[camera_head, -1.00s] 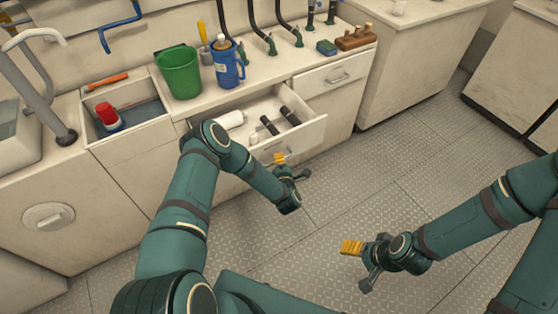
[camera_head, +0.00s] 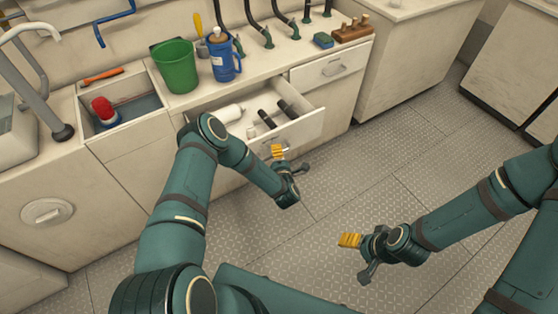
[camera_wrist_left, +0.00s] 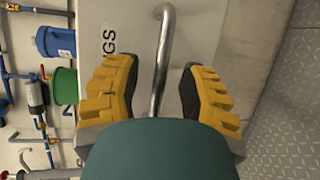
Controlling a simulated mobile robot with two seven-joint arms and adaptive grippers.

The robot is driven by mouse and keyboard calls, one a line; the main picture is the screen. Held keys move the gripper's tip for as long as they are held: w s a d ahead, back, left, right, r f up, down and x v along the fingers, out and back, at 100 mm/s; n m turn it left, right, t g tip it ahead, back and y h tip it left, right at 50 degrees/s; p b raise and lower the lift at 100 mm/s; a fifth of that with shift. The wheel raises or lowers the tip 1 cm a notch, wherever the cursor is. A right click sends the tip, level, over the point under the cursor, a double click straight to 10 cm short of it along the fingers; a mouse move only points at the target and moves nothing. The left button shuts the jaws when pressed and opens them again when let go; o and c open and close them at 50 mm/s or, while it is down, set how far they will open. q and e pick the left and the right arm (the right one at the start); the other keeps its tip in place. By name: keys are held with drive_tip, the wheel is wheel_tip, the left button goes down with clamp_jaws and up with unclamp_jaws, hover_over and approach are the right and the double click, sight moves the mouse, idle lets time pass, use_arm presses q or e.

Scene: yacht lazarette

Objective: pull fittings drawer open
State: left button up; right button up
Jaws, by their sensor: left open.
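The fittings drawer (camera_head: 305,127) is pulled out from the counter, with a white bottle and dark cylindrical pieces lying inside. In the left wrist view its front (camera_wrist_left: 125,35) shows the letters "GS" and a metal bar handle (camera_wrist_left: 163,60). My left gripper (camera_head: 290,164) is just in front of the drawer front. In the wrist view its yellow-padded fingers (camera_wrist_left: 160,95) stand apart on either side of the handle, not touching it. My right gripper (camera_head: 358,255) is over the floor, away from the drawer; its finger gap is not clear.
A closed drawer (camera_head: 331,69) is to the upper right. On the counter stand a green bucket (camera_head: 177,67), a blue jug (camera_head: 224,58) and a wooden block (camera_head: 352,32). An open bin (camera_head: 122,107) holds a red-capped item. The metal floor (camera_head: 375,175) is clear.

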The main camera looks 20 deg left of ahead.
use_arm(q)
drive_tip(key=v, duration=1.1)
drive_tip(key=shift+s+d+r, duration=0.15)
drive_tip(key=shift+s+d, duration=0.05)
drive_tip(key=shift+s, duration=0.1)
drive_tip(key=s+d+r+m+g+h, duration=0.1)
drive_tip(key=s+d+m+g+h, duration=0.35)
drive_tip(key=m+h, duration=0.75)
drive_tip(key=s+d+r+m+g, duration=0.1)
drive_tip(key=s+r+m+g, duration=0.1)
drive_tip(key=s+m+g, duration=0.2)
drive_tip(key=s+d+r+m+g, duration=0.1)
drive_tip(key=s+r+m+g, duration=0.1)
drive_tip(key=s+m+g, duration=0.2)
drive_tip(key=s+m, duration=0.3)
drive_tip(key=s, duration=0.1)
drive_tip(key=shift+s+d, duration=0.4)
